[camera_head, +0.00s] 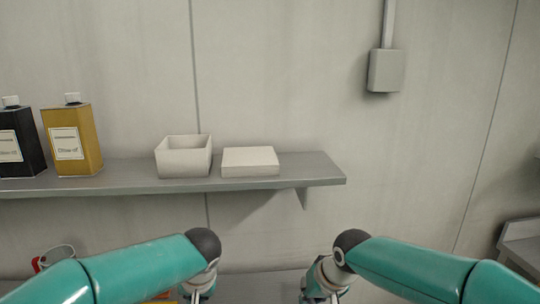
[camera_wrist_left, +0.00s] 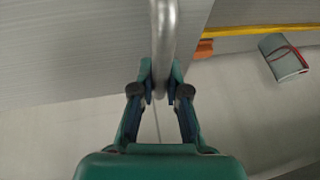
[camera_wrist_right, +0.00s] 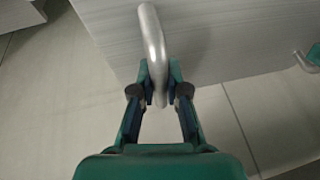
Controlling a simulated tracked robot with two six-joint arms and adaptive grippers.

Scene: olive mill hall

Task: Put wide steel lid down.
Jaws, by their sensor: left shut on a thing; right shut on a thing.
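The wide steel lid is a broad, flat grey plate in the right wrist view (camera_wrist_right: 225,40); its brushed surface also shows in the left wrist view (camera_wrist_left: 75,50). My left gripper (camera_wrist_left: 160,88) is shut on one of its round steel bar handles (camera_wrist_left: 163,35). My right gripper (camera_wrist_right: 160,90) is shut on another bar handle (camera_wrist_right: 152,40). The left fingertips and their handle also show at the right edge of the right wrist view. In the head view my right gripper (camera_head: 322,293) is cut by the bottom edge. What lies under the lid is hidden.
A wall shelf (camera_head: 320,172) holds a white open box (camera_head: 183,165), a flat white block (camera_head: 250,162), a yellow can (camera_head: 75,145) and a dark can (camera_head: 20,145).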

